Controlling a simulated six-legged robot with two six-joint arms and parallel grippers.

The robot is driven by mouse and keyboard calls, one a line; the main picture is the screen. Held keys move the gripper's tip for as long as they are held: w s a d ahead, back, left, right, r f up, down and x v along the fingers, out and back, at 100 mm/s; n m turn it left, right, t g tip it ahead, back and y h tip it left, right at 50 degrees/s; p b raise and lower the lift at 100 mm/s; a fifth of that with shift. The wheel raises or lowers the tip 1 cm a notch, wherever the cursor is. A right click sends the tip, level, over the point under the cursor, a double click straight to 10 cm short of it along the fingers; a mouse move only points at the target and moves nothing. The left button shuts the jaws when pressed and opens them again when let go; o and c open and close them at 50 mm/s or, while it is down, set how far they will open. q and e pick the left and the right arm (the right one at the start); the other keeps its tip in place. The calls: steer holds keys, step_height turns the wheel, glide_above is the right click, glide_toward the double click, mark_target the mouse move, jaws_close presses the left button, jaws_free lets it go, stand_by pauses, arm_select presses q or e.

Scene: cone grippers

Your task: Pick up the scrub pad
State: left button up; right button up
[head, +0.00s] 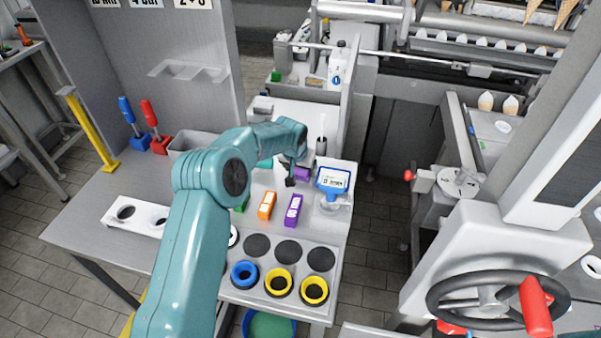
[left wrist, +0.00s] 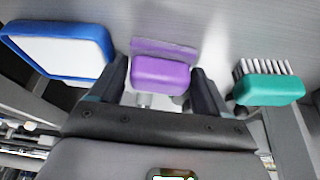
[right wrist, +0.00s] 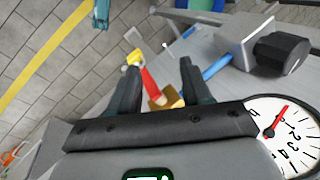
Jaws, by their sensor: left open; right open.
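The scrub pad, a purple block, shows in the left wrist view (left wrist: 160,74) between the two fingers of my left gripper (left wrist: 160,80). In the head view the purple pad (head: 302,173) lies at the far part of the bench, partly behind my left gripper (head: 291,178). The left fingers are open on either side of the pad, with a gap visible; I cannot tell whether either touches it. My right gripper (right wrist: 159,68) is open, with nothing held between its fingers; it is out of the head view.
Orange (head: 267,206) and purple (head: 293,210) boxes stand nearer, before ringed holes. In the right wrist view, a dial (right wrist: 288,130) is close to my right gripper.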

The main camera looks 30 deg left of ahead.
arm_select(q)
steer(key=shift+s+r, duration=0.15)
steer(key=shift+r, duration=0.05)
steer(key=shift+s+d, duration=0.1)
steer(key=shift+c, duration=0.6)
steer(key=shift+f, duration=0.1)
steer(key=c, duration=0.6)
step_height(320, 180, up, 20)
steer(key=shift+r, duration=0.1)
